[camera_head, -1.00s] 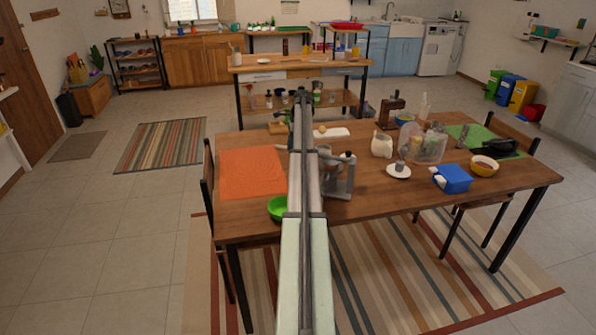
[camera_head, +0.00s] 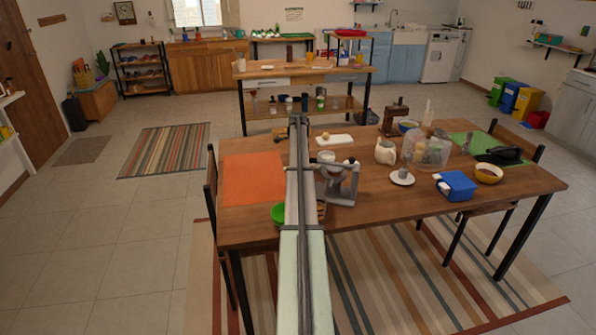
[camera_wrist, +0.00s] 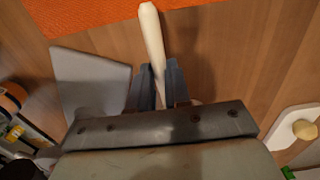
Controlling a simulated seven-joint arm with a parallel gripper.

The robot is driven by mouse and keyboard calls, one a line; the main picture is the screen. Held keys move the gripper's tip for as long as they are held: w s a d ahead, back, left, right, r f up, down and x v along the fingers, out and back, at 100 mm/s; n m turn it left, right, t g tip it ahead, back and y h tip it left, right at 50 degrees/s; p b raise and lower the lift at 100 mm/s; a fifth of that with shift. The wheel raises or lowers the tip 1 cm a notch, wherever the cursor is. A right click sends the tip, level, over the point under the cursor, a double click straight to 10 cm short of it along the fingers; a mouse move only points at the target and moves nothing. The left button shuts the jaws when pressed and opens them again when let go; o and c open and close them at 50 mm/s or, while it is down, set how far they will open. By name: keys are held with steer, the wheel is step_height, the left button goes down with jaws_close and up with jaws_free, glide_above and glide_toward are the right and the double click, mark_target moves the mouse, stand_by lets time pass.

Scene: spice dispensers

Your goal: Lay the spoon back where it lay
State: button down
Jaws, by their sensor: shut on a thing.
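A pale cream handle, which I take to be the spoon (camera_wrist: 152,35), is between the fingers of my gripper (camera_wrist: 158,82) in the wrist view. The gripper is shut on it. One end of the handle points toward the orange mat (camera_wrist: 95,12); the other end is hidden behind the fingers and gripper body. Bare wooden table (camera_wrist: 215,45) shows below and around it. I cannot tell whether the spoon touches the table. In the head view the gripper and spoon are hidden by my own arm; the orange mat (camera_head: 250,178) lies left of the arm.
A grey flat piece (camera_wrist: 92,82) lies close left of the fingers in the wrist view. A white board (camera_head: 333,141) with a round thing lies behind. A clear container (camera_head: 425,150) stands right.

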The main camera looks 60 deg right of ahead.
steer(key=shift+f, duration=1.7)
steer(key=shift+f, duration=0.1)
steer(key=c, duration=1.1)
jaws_free()
step_height(320, 180, up, 12)
steer(key=shift+r, duration=0.1)
